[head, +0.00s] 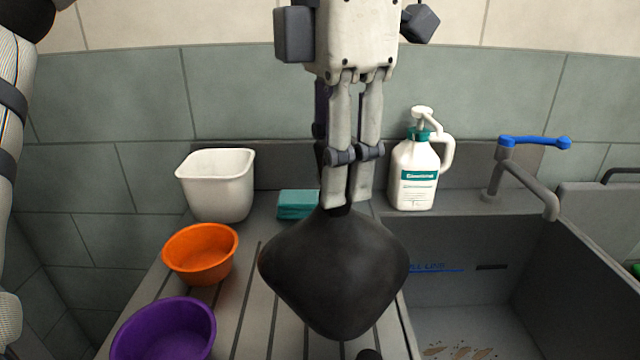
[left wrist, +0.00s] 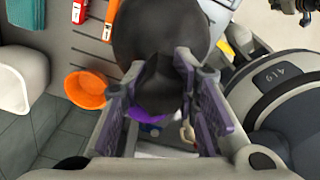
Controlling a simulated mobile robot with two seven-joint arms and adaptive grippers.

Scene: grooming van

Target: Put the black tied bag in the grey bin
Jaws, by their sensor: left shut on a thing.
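The black tied bag (head: 335,270) hangs in the middle of the head view, in front of the grooved drainer and the sink's left edge. My left gripper (head: 346,200) points down and is shut on the bag's tied neck. In the left wrist view the bag (left wrist: 165,35) shows as a dark round shape beyond the fingers of the left gripper (left wrist: 160,95). I cannot make out a grey bin in either view. My right gripper does not show clearly enough to identify.
On the drainer are a white tub (head: 217,187), an orange bowl (head: 200,254), a purple bowl (head: 165,332) and a teal sponge or cloth (head: 297,204). A white pump bottle (head: 414,170) stands by the grey sink (head: 470,245). A blue-handled tap (head: 525,175) reaches over it.

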